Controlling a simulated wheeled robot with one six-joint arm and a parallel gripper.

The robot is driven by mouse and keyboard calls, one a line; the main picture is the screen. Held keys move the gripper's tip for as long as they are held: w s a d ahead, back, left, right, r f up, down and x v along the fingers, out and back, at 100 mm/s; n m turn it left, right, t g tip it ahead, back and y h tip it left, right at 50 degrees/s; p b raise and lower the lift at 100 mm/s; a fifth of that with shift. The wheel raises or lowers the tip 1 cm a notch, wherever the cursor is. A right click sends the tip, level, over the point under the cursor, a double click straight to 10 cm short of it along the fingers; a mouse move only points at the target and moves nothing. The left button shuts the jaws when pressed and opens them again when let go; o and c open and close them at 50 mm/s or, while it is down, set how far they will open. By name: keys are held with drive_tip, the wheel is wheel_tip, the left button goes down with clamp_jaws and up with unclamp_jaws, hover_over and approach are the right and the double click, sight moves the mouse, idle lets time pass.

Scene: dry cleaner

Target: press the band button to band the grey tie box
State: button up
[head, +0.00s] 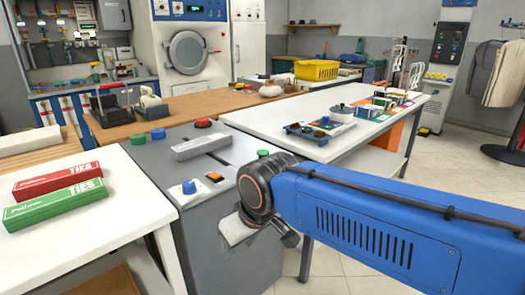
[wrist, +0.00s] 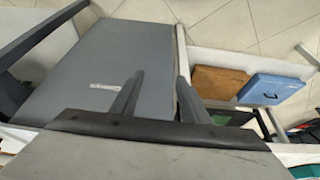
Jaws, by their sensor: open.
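The grey tie box (head: 201,147) lies flat on top of a grey machine cabinet (head: 236,265), across a dark slot in the head view. The cabinet top carries a blue button on a white base (head: 189,188), an orange switch (head: 214,177), a red button (head: 203,123) and green and blue buttons. I cannot tell which is the band button. My gripper (wrist: 159,68) is open and empty in the wrist view, facing a plain grey surface. In the head view my arm reaches to the cabinet's right front, and the fingertips are not clear there.
A red tie box (head: 57,179) and a green tie box (head: 55,204) lie on the white table at left. A long white table (head: 300,102) stands behind the cabinet, with a blue tray (head: 307,134) on it. Tiled floor is open at right.

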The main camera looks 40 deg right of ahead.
drive_tip(key=shift+w+d+r+m, duration=0.25)
drive_tip(key=shift+w+r, duration=0.15)
drive_tip(key=shift+r, duration=0.1)
drive_tip(key=shift+w+d+r+m, duration=0.15)
drive_tip(key=shift+w+r+m, duration=0.1)
drive_tip(key=shift+w+r, duration=0.2)
clamp_jaws()
drive_tip(key=w+d+r+m+g, duration=0.2)
drive_tip(key=w+d+r+m, duration=0.7)
drive_tip(key=w+r, duration=0.45)
drive_tip(key=w+d+r+m+g, duration=0.1)
drive_tip(key=w+d+r+m, duration=0.2)
drive_tip(key=d, duration=0.6)
drive_tip(key=w+d+r+m+g, duration=0.1)
drive_tip(key=w+d+r+m, duration=0.3)
drive_tip(key=d, duration=0.6)
drive_tip(key=shift+w+d+r+m, duration=0.3)
drive_tip(key=shift+w+r, duration=0.25)
drive_tip(key=shift+w, duration=0.25)
